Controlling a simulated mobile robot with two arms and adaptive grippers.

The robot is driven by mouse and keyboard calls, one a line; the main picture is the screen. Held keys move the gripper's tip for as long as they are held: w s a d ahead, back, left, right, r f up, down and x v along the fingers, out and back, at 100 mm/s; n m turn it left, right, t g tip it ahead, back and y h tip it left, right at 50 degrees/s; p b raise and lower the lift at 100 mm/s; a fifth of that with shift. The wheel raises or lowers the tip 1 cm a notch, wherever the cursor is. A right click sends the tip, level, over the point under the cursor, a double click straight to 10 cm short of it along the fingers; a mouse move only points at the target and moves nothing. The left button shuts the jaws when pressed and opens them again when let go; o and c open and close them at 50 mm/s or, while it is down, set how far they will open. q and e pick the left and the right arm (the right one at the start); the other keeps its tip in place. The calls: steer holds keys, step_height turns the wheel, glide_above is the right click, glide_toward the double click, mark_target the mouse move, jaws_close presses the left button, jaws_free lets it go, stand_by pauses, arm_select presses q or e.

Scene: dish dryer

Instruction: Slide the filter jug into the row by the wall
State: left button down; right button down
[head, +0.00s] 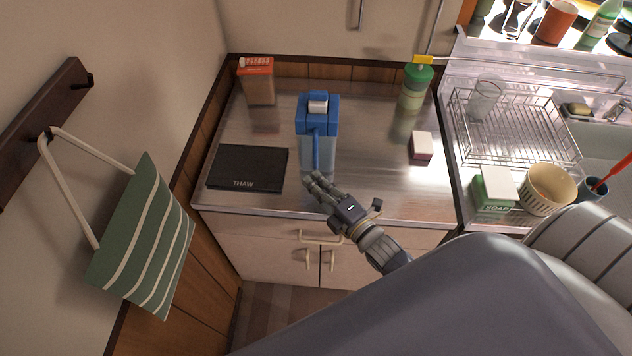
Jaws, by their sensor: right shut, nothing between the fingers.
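The filter jug (317,129) has a blue lid and handle and a clear body. It stands upright in the middle of the steel counter (360,170), its handle facing me. The row by the back wall has an orange and brown carton (258,82) at the left and a green-lidded container (413,86) at the right. My right gripper (313,181) is shut and empty, just in front of the jug near its handle and base; I cannot tell whether it touches. My left gripper is not in view.
A black THAW board (247,168) lies left of the jug. A small pink and white box (421,147) sits to the right. A wire dish rack (510,127), soap box (492,190) and cream bowl (547,189) stand further right. Steel behind the jug is clear.

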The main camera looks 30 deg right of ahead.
steer(key=w+d+b, duration=0.3)
steer(key=w, duration=0.2)
steer(key=w+d+b, duration=0.3)
steer(key=w+d, duration=0.1)
steer(key=w, duration=0.2)
steer(key=w+d+b, duration=0.3)
steer(key=w+d, duration=0.1)
steer(key=w, duration=0.2)
steer(key=shift+w+f, duration=0.15)
steer(key=shift+f, duration=0.05)
steer(key=shift+w+d+r, duration=0.2)
steer(key=shift+w+d, duration=0.05)
steer(key=shift+w, duration=0.1)
steer(key=shift+w+d+b, duration=0.2)
steer(key=shift+w+d, duration=0.25)
steer(key=shift+w, duration=0.2)
steer(key=shift+w+d+b, duration=0.15)
steer(key=shift+w+d, duration=0.25)
steer(key=shift+w, duration=0.2)
